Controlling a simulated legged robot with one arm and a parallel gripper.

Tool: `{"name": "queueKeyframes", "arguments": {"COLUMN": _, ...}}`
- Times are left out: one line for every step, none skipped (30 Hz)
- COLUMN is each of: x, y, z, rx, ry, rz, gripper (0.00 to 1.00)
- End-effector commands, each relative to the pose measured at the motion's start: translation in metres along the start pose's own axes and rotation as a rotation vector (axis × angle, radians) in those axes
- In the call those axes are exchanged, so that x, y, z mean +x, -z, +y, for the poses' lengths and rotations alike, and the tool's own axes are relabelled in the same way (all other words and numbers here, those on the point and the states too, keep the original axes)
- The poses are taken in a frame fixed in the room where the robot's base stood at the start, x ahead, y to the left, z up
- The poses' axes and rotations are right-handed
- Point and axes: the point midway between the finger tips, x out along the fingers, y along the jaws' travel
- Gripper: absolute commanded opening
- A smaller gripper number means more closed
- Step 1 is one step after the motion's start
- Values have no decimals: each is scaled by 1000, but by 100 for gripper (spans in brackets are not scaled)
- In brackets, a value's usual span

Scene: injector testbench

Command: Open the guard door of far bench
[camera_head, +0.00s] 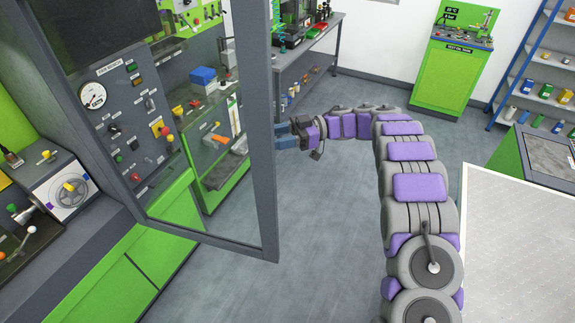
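A glass guard door with a dark grey frame (256,190) stands swung out at the left, its free upright edge toward the room. Through its glass show a green bench front and a grey control panel (125,115) with a gauge. My gripper (281,136) is just right of this upright edge, with its blue-grey fingers pointing left. The fingers look apart, with nothing visible between them. The fingertips meet the frame's edge in the picture, and I cannot tell whether they touch it. A further bench with a blue box (203,76) also shows through the glass.
A near bench with a handwheel (70,192) is at the left. A grey worktable (308,38) stands at the back, with a green test unit (447,75) and blue shelving (530,70) farther right. A pale textured surface (520,250) is at lower right. Floor in the middle is clear.

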Motion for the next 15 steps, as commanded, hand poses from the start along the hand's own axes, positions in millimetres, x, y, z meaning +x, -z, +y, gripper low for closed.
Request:
{"name": "queueKeyframes", "arguments": {"x": -1, "y": 1, "z": -6, "rx": 1, "ry": -3, "rz": -3, "gripper": 46}}
{"name": "queueKeyframes", "arguments": {"x": -1, "y": 1, "z": -9, "rx": -1, "ry": -3, "rz": -4, "gripper": 46}}
{"name": "queueKeyframes", "arguments": {"x": 0, "y": 2, "z": -13, "rx": 1, "ry": -4, "rz": -3, "gripper": 46}}
{"name": "queueKeyframes", "arguments": {"x": 0, "y": 2, "z": -17, "rx": 2, "ry": -3, "rz": -2, "gripper": 46}}
{"name": "queueKeyframes", "arguments": {"x": 0, "y": 3, "z": -20, "rx": 3, "ry": -2, "rz": -1, "gripper": 46}}
{"name": "queueKeyframes", "arguments": {"x": 0, "y": 3, "z": -25, "rx": 3, "ry": -2, "rz": -1, "gripper": 46}}
{"name": "queueKeyframes", "arguments": {"x": 0, "y": 4, "z": -29, "rx": 1, "ry": -2, "rz": -2, "gripper": 46}}
{"name": "queueKeyframes", "arguments": {"x": 1, "y": 5, "z": -33, "rx": 1, "ry": -2, "rz": -2, "gripper": 46}}
{"name": "queueKeyframes", "arguments": {"x": 1, "y": 5, "z": -38, "rx": 2, "ry": -3, "rz": -2, "gripper": 46}}
{"name": "queueKeyframes", "arguments": {"x": 2, "y": 7, "z": -41, "rx": 4, "ry": -2, "rz": 0, "gripper": 46}}
{"name": "queueKeyframes", "arguments": {"x": 2, "y": 9, "z": -44, "rx": 3, "ry": -3, "rz": 0, "gripper": 46}}
{"name": "queueKeyframes", "arguments": {"x": 1, "y": 10, "z": -48, "rx": 2, "ry": -4, "rz": -1, "gripper": 46}}
{"name": "queueKeyframes", "arguments": {"x": 2, "y": 10, "z": -52, "rx": 3, "ry": -4, "rz": 0, "gripper": 46}}
{"name": "queueKeyframes", "arguments": {"x": 2, "y": 11, "z": -56, "rx": 4, "ry": -3, "rz": 1, "gripper": 46}}
{"name": "queueKeyframes", "arguments": {"x": 2, "y": 11, "z": -61, "rx": 4, "ry": -2, "rz": 3, "gripper": 46}}
